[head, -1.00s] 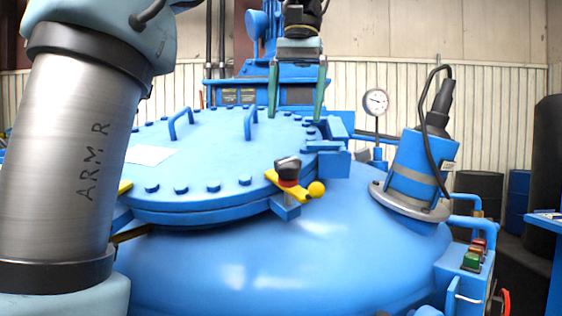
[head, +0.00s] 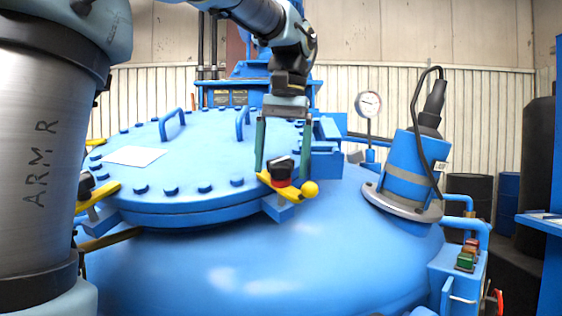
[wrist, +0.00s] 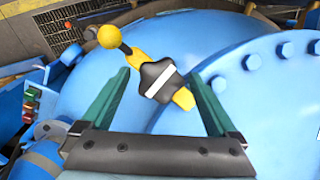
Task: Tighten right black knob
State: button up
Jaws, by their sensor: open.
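The right black knob (head: 280,168) sits on a yellow clamp arm with a ball end (head: 310,189) at the right front rim of the blue furnace lid (head: 215,140). A red ring shows beneath the knob. In the wrist view the star-shaped black knob (wrist: 158,80) has a white stripe and lies between and beyond the fingertips. My gripper (head: 280,172) points down with its two green fingers apart, one on each side of the knob in the head view. It also shows open in the wrist view (wrist: 160,78). I cannot tell whether a finger touches the knob.
Another black knob (head: 86,185) on a yellow clamp is at the left rim. A capped cylinder (head: 410,165) with a cable and a pressure gauge (head: 368,104) stand right. Lid handles (head: 172,122) and a paper sheet (head: 135,156) are on the lid. A button box (head: 467,257) is lower right.

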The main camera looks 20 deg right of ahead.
jog(key=c, duration=1.4)
jog(key=shift+o, duration=0.2)
jog(key=shift+r+m+p, duration=0.1)
jog(key=shift+m+p, duration=0.2)
jog(key=m+y+p, duration=0.1)
jog(key=m+p, duration=0.1)
jog(key=shift+s+m+t, duration=0.1)
jog(key=shift+m+t, duration=0.2)
jog(key=shift+t, duration=0.1)
jog(key=m+t+p, duration=0.1)
jog(key=m, duration=0.1)
jog(key=m+t+y+p, duration=0.1)
jog(key=m, duration=0.2)
jog(key=shift+s+d, duration=0.1)
jog(key=m, duration=0.2)
jog(key=m+t+p, duration=0.1)
jog(key=m, duration=0.1)
jog(key=shift+m+t, duration=0.3)
jog(key=m, duration=0.2)
jog(key=m+t+p, duration=0.1)
jog(key=m, duration=0.1)
jog(key=shift+s+t, duration=0.1)
jog(key=shift+t, duration=0.2)
jog(key=shift+f+m, duration=0.2)
jog(key=shift+m, duration=0.1)
